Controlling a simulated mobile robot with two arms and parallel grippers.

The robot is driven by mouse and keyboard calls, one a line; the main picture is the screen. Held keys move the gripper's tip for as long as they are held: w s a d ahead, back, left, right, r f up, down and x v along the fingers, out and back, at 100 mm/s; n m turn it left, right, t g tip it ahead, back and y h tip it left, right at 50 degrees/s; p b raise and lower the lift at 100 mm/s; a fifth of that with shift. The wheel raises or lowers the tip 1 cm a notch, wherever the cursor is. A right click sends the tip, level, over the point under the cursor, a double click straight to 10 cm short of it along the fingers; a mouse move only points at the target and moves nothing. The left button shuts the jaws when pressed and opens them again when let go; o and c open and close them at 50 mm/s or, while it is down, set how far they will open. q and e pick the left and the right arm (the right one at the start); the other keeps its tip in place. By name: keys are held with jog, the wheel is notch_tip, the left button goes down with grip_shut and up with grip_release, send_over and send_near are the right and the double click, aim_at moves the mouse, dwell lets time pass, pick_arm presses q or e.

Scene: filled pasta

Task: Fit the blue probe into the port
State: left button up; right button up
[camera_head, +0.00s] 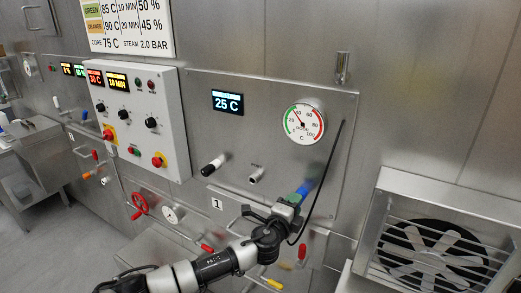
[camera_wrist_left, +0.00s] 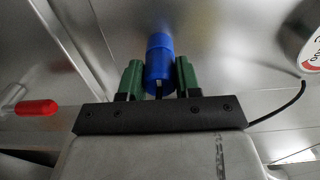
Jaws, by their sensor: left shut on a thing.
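The blue probe (camera_head: 305,189) is held in front of the steel panel, below the round dial. Its black cable runs up the panel's right side. My left gripper (camera_head: 295,198) is shut on the probe. In the left wrist view the probe (camera_wrist_left: 160,60) sits between the two green fingers of the gripper (camera_wrist_left: 159,78), its blue end pointing away. The port (camera_head: 256,177) is a small light round fitting under a small label, left of the probe and apart from it. The probe's tip is hard to make out. My right gripper is not in view.
A black-and-white knob (camera_head: 212,166) sticks out left of the port. The dial (camera_head: 304,123) and the 25 C display (camera_head: 228,102) are above. Red handles (camera_head: 302,250) are below. A vented steel unit with a fan (camera_head: 433,255) stands at the right.

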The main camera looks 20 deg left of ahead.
pick_arm(q)
jog(key=shift+s+a, duration=0.2)
jog(key=shift+s, duration=0.5)
dwell(0.7)
jog(key=shift+s+a+p, duration=0.15)
jog(key=shift+s+p, duration=0.2)
jog(key=shift+s, duration=0.55)
jog(key=shift+s+a+p, duration=0.2)
jog(key=shift+s+p, duration=0.1)
jog(key=shift+s, duration=0.6)
jog(key=shift+s+a+p, duration=0.15)
jog(key=shift+s+p, duration=0.2)
jog(key=shift+s, duration=0.55)
